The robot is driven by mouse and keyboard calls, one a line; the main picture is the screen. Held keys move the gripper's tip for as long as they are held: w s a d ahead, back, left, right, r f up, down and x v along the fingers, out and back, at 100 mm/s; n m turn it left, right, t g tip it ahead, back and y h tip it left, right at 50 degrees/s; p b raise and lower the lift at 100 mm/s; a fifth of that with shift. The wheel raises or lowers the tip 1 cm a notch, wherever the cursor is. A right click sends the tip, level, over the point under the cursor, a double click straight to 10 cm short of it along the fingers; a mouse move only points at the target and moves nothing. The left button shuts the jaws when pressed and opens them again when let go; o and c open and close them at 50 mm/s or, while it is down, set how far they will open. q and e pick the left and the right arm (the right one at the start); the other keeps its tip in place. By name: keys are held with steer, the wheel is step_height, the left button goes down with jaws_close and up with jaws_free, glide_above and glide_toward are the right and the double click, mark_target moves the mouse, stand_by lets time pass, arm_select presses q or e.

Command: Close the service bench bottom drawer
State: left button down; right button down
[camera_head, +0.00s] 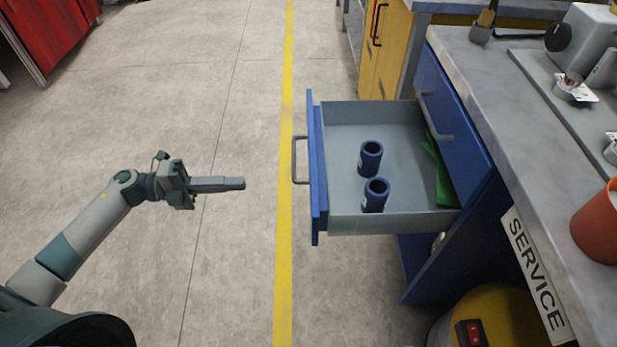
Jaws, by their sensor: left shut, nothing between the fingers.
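The service bench's open drawer (345,225) is pulled well out to the left. It has a blue front (317,170) with a grey bar handle (299,160). Inside stand two dark blue cylinders (371,158), and a green item (440,175) lies at the right, partly hidden by the bench. Another blue drawer front (455,125) with a handle sits above it, flush with the bench. My left gripper (240,184) is shut and empty, left of the drawer front and apart from its handle, pointing right. My right gripper is not in view.
The bench top (470,80) carries an orange cup (600,225) and a grey machine at the right. A yellow and black device (495,315) stands below the bench. The floor left of the drawer is clear, crossed by a yellow line (284,260). A red cabinet (48,30) stands far left.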

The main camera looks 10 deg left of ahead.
mark_target(294, 183)
arm_select(q)
steer(key=shift+s+d+r, duration=0.1)
steer(key=shift+s+r, duration=0.05)
steer(key=shift+s, duration=0.05)
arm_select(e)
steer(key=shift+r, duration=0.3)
arm_select(q)
steer(key=shift+w+d, duration=0.1)
